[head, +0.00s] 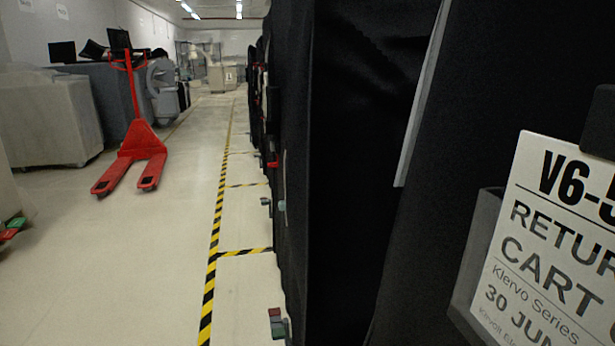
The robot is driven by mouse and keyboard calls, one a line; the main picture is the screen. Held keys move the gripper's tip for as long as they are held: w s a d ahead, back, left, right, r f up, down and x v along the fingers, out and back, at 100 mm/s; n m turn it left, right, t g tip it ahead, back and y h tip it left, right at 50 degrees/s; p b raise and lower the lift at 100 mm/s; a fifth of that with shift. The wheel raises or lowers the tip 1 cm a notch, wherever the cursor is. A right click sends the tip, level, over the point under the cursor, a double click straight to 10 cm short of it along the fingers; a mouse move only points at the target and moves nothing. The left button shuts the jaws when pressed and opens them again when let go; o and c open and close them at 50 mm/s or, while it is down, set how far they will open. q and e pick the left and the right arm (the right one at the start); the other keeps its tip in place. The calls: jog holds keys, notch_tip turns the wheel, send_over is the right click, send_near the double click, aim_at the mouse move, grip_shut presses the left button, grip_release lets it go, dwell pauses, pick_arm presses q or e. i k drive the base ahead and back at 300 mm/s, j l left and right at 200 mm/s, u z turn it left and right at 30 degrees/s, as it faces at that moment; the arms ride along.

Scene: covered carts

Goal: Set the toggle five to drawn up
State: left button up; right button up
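I cannot make out which part is toggle five. A white card (555,245) at the right edge, cut off by the frame, reads "V6-5", "RETUR", "CART" and "30 JUN". It sits in a grey holder on a black-covered cart (345,180) very close to me. Small red and green pedal-like parts (278,326) stick out low beside the covers at the bottom. Similar small parts (266,202) show farther along the row. Neither of my grippers is in view.
A red pallet jack (137,150) stands on the open floor to the left. Yellow-black tape (212,270) marks bays along the cart row. Grey covered blocks (50,115) line the left side.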

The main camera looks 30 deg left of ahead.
aim_at(282, 205)
jog(key=u, duration=1.05)
